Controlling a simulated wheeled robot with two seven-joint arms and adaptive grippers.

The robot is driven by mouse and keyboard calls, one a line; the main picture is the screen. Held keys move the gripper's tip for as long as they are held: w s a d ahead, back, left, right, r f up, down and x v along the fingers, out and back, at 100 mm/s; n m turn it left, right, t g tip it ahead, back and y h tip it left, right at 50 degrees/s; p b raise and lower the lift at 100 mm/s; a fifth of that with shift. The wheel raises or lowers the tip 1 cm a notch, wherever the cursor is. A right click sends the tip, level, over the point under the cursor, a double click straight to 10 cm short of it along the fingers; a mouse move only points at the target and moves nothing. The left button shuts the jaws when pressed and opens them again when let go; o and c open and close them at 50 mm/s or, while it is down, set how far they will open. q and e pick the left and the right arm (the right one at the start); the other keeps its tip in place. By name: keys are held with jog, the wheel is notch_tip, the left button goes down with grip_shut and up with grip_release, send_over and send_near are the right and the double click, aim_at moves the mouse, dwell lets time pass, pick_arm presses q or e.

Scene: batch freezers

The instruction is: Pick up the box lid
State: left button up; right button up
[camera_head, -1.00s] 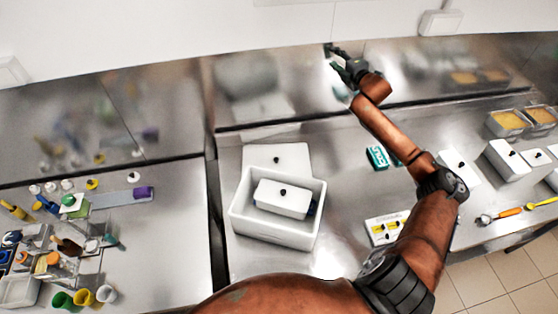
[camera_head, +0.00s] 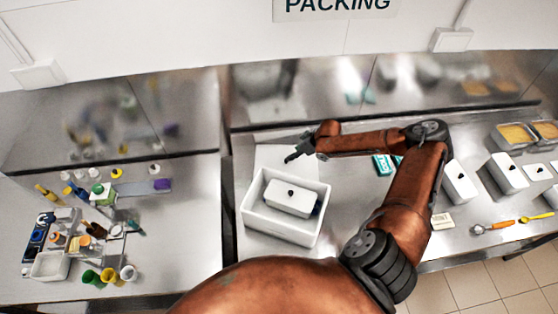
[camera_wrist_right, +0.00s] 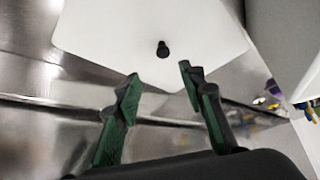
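The box lid is a flat white panel with a small black knob, lying on the steel counter behind the white box (camera_head: 254,226). In the right wrist view the lid (camera_wrist_right: 105,35) and its knob (camera_wrist_right: 163,49) lie beyond my fingertips. In the head view my gripper hides the knob and part of the lid (camera_head: 265,160). My right gripper (camera_head: 292,157) is above the lid. In the right wrist view the right gripper (camera_wrist_right: 158,82) is open, with its green-padded fingers apart and nothing between them. My left gripper is not in view.
The open white box holds a smaller lidded white container (camera_head: 291,197). Teal packs (camera_head: 381,165) lie right of it. Several lidded white containers, a scoop (camera_head: 478,229) and food trays (camera_head: 513,134) stand farther right. Bottles and cups crowd the left counter (camera_head: 170,220).

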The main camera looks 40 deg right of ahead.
aim_at(287, 159)
jog(key=f, duration=0.2)
jog(key=shift+a+f+m, duration=0.3)
jog(key=x, duration=0.3)
jog(key=p+x, duration=0.1)
jog(key=x, duration=0.2)
jog(key=shift+w+a+r, duration=0.15)
jog(key=shift+w+r, duration=0.05)
jog(key=shift+s, duration=0.1)
grip_shut()
